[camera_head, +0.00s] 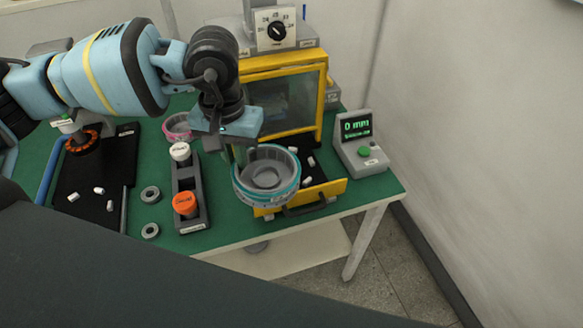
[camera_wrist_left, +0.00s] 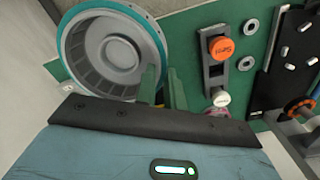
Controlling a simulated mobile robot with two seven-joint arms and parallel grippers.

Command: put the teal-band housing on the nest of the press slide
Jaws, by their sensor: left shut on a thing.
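The teal-band housing (camera_head: 266,177) is a grey round cup with a teal ring, seen in the head view above the pulled-out yellow-fronted press slide (camera_head: 330,190). It also shows at the upper left of the left wrist view (camera_wrist_left: 112,50). My left gripper (camera_head: 241,153) is shut on the housing's wall at its back left side; the green fingers also show in the left wrist view (camera_wrist_left: 162,88). The housing hides the nest, and I cannot tell whether it touches it. My right gripper is not in view.
The yellow-framed press (camera_head: 285,95) stands behind the slide. A gauge box with a green button (camera_head: 362,150) is at right. A rack with a white-capped and an orange-capped bottle (camera_head: 186,205) stands at left. Small white pieces lie on the slide and on a black mat (camera_head: 95,180).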

